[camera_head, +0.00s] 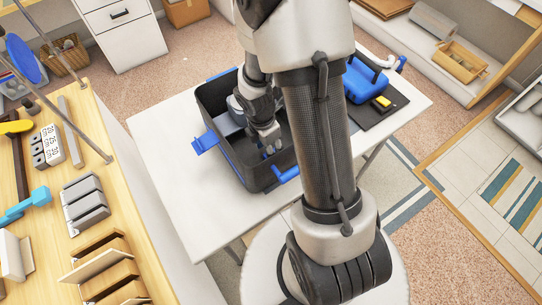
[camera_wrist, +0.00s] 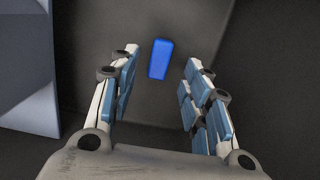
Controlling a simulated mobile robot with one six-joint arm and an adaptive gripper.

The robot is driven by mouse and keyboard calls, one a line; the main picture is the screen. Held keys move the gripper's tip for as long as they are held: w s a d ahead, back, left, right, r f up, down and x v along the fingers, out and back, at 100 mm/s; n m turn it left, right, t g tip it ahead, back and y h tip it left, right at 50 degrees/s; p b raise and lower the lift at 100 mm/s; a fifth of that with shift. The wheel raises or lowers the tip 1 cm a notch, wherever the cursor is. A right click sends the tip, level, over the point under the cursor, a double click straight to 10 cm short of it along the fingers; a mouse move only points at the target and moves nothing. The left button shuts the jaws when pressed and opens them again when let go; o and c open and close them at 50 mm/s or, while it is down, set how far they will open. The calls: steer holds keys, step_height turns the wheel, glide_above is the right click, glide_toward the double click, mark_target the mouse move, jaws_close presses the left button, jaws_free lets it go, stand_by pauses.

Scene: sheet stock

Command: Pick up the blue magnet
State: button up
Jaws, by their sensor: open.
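The blue magnet (camera_wrist: 160,59) is a small bright blue block on a dark grey surface in the wrist view. It appears between and just beyond the fingertips of my gripper (camera_wrist: 158,72), and nothing holds it. My gripper is open, with blue pads on both fingers. In the head view my gripper (camera_head: 268,145) reaches down inside a black bin (camera_head: 222,155) with blue handles. The magnet is not visible in the head view; my arm and the bin walls hide much of the inside.
The bin stands on a white table (camera_head: 170,150). A wooden bench (camera_head: 120,215) with grey holders is at left.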

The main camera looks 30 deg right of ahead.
steer(key=f, duration=0.1)
steer(key=f+b, duration=0.1)
steer(key=f, duration=0.1)
steer(key=shift+w+d+f+b, duration=0.1)
steer(key=shift+d+f+b, duration=0.15)
steer(key=shift+d+b, duration=0.1)
steer(key=shift+r, duration=0.15)
steer(key=shift+c, duration=0.5)
jaws_close()
